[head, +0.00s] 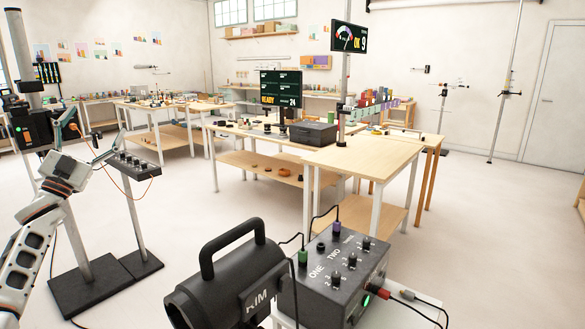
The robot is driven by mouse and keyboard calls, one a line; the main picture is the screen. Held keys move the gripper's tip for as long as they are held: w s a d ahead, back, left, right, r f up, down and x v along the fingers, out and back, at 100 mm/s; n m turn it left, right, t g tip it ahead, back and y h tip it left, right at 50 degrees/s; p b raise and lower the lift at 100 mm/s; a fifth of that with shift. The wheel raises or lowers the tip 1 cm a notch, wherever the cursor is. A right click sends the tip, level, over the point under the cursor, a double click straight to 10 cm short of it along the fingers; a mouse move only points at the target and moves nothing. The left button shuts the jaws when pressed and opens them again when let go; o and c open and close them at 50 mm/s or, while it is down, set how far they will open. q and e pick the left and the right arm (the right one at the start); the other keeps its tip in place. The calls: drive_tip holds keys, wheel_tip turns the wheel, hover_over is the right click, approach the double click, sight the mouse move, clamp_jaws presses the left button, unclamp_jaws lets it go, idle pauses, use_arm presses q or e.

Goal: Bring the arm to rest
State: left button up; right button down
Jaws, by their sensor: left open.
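My left arm comes in from the lower left, and its grey and orange wrist bends up and to the right. My left gripper (93,138) is at its end, with its teal-edged fingers spread apart and nothing visible between them. In the picture it sits between a black device on a grey post (35,125) and a small black knob panel on a stand (130,163). I cannot tell whether it touches either. My right gripper is not in view.
A black lamp-like device with a handle (230,280) and a dark control box with knobs and cables (333,268) fill the lower middle. Wooden benches (365,155) stand beyond, with a dark READY screen (281,90). Open pale floor lies between the stands and benches.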

use_arm(q)
drive_tip(key=w+a+f+n+g+y, duration=0.2)
drive_tip(key=w+a+f+n+y, duration=0.25)
drive_tip(key=a+n+y, duration=0.65)
drive_tip(key=a+f+g+y, duration=0.35)
drive_tip(key=f+g, duration=0.25)
drive_tip(key=f, duration=0.6)
drive_tip(key=s+d+f+m+g+h, duration=0.1)
drive_tip(key=s+d+f+h, duration=0.15)
drive_tip(key=d+f, duration=0.65)
drive_tip(key=s+d+f+m+h, duration=0.1)
drive_tip(key=s+d+f+m, duration=0.15)
drive_tip(key=d+f, duration=0.7)
drive_tip(key=s+d+f+g+h, duration=0.2)
drive_tip(key=s+d+f, duration=0.5)
drive_tip(key=s+f, duration=0.4)
drive_tip(key=s+d+f+g+h, duration=0.1)
drive_tip(key=s+d+f+h, duration=0.1)
drive_tip(key=s+d+f, duration=0.75)
drive_tip(key=s+d+f+g, duration=0.1)
drive_tip(key=s+d+f, duration=0.2)
drive_tip(key=s, duration=0.5)
drive_tip(key=s+d+f+g+h, duration=0.1)
drive_tip(key=s+d+f, duration=0.2)
drive_tip(key=s, duration=0.5)
drive_tip(key=s+d+f+h, duration=0.1)
drive_tip(key=s+d+f, duration=0.2)
drive_tip(key=s, duration=0.5)
drive_tip(key=shift+d+g, duration=0.4)
drive_tip(key=shift+d, duration=0.25)
